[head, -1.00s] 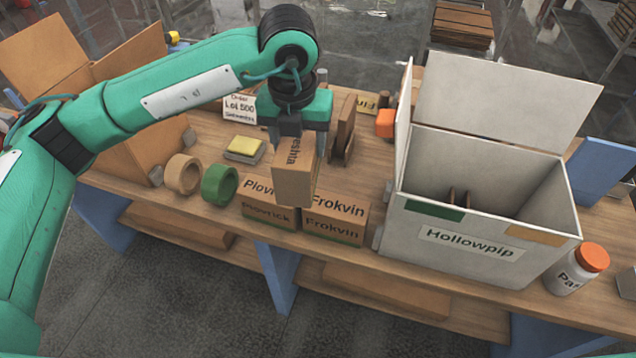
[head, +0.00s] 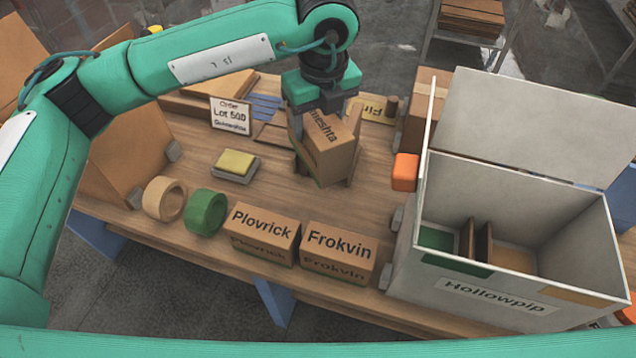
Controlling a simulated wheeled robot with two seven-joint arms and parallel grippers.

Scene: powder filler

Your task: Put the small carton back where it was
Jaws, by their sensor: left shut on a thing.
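A small brown carton (head: 330,150) with lettering ending in "eshta" is held by my left gripper (head: 318,118), which is shut on it from above. The carton looks turned at an angle, beside brown upright boards (head: 354,125) behind it on the table. I cannot tell whether its bottom touches the table. A Plovrick carton (head: 263,232) and a Frokvin carton (head: 338,252) stand side by side near the front edge. My right gripper is not in view.
An open white Hollowpip box (head: 480,285) with dividers stands at right. An orange block (head: 405,172) is left of it. Green (head: 205,212) and tan (head: 164,199) tape rolls, a yellow pad (head: 235,163) and a Lot 500 sign (head: 231,115) are at left.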

